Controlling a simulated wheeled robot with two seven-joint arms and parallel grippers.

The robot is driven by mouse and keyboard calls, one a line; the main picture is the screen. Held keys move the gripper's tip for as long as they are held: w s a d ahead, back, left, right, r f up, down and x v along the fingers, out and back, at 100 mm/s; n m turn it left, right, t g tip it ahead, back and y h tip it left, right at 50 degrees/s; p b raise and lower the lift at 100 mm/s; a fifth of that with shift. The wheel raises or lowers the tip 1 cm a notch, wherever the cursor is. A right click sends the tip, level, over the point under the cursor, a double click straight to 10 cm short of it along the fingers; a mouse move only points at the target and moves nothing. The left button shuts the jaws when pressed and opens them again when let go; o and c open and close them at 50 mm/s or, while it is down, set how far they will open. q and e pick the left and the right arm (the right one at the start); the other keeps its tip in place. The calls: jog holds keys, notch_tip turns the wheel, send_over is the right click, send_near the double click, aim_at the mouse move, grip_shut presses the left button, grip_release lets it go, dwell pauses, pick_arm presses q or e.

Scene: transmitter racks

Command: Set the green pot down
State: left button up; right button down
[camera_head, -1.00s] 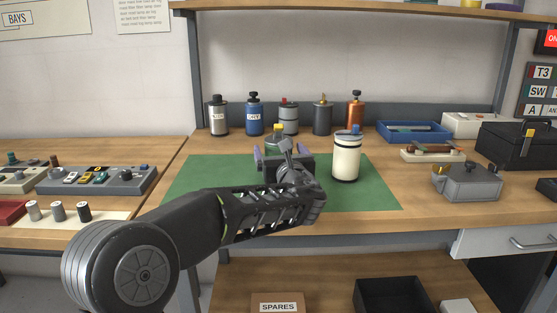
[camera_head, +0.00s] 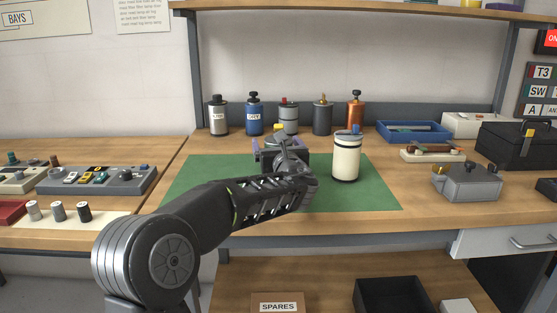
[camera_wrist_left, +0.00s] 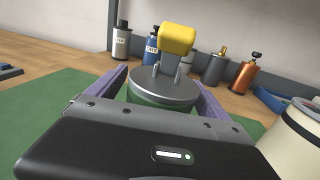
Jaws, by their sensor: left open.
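The green pot has a round grey lid and a yellow knob (camera_wrist_left: 177,39). In the left wrist view its grey lid (camera_wrist_left: 165,88) lies between the two purple fingers, with a strip of green body below the rim. My left gripper (camera_wrist_left: 160,82) is open around the pot, one finger on each side. In the head view my left gripper (camera_head: 281,150) is over the back middle of the green mat (camera_head: 205,185) and hides most of the pot. The pot's base is hidden, so its contact with the mat cannot be seen. My right gripper is not in view.
A cream canister (camera_head: 346,160) stands close to the right of my left gripper. Several canisters line the back, including a blue one (camera_head: 254,116) and a copper one (camera_head: 356,113). A grey box (camera_head: 468,184) stands on the right. The mat's left and front parts look clear.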

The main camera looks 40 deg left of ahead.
pick_arm(q)
grip_shut()
dwell(0.8)
jog(key=shift+r, duration=0.15)
notch_tip(320, 180, up, 10)
jog(key=p, duration=0.3)
dwell(0.6)
